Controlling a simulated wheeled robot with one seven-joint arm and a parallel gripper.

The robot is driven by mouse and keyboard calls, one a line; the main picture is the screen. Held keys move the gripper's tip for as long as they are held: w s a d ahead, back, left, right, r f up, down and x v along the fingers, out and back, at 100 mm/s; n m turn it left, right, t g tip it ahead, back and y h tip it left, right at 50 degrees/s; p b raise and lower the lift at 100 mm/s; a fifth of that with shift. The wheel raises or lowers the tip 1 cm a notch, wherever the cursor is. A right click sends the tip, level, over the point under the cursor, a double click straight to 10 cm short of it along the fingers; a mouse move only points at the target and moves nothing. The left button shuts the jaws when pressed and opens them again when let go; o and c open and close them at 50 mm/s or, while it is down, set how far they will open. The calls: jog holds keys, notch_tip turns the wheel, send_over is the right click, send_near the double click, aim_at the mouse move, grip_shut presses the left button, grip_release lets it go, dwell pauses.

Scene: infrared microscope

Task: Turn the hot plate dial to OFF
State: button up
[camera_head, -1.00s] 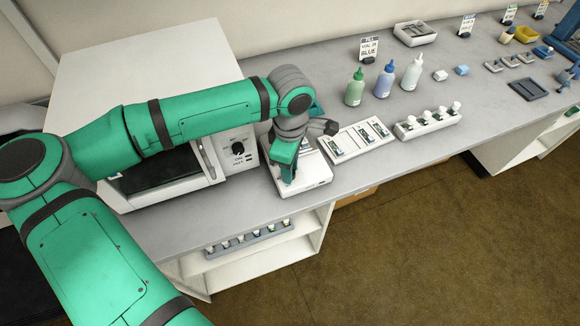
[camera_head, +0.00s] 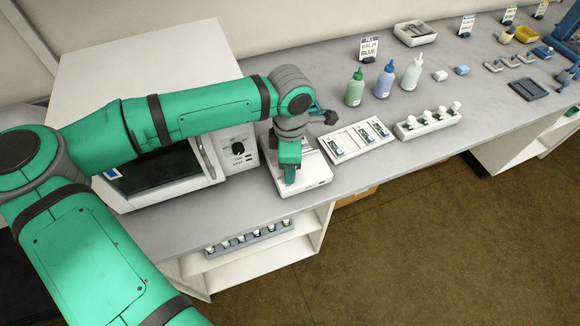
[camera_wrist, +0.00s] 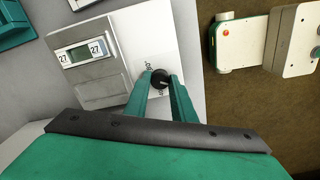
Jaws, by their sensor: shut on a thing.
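The hot plate (camera_head: 314,178) is a small white unit on the counter, beside the large oven-like box. In the wrist view the hot plate (camera_wrist: 138,28) shows a grey display reading 27 and 27, with a small black dial (camera_wrist: 159,77) on its white panel. My gripper (camera_wrist: 160,86) points down at the panel, with its two green fingers on either side of the dial, shut on it. In the head view my gripper (camera_head: 289,178) is over the front of the hot plate and hides the dial. Lettering beside the dial is partly hidden and too small to read surely.
The large white oven (camera_head: 150,70) with its own black knob (camera_head: 238,148) stands close on the left. A white slide tray (camera_head: 357,140) lies just right of the hot plate. Bottles (camera_head: 384,80) stand behind. The counter's front edge is close.

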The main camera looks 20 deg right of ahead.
jog(key=shift+d, duration=0.1)
jog(key=o, duration=1.1)
jog(key=shift+c, duration=0.2)
notch_tip(320, 180, up, 11)
jog(key=shift+f, duration=0.1)
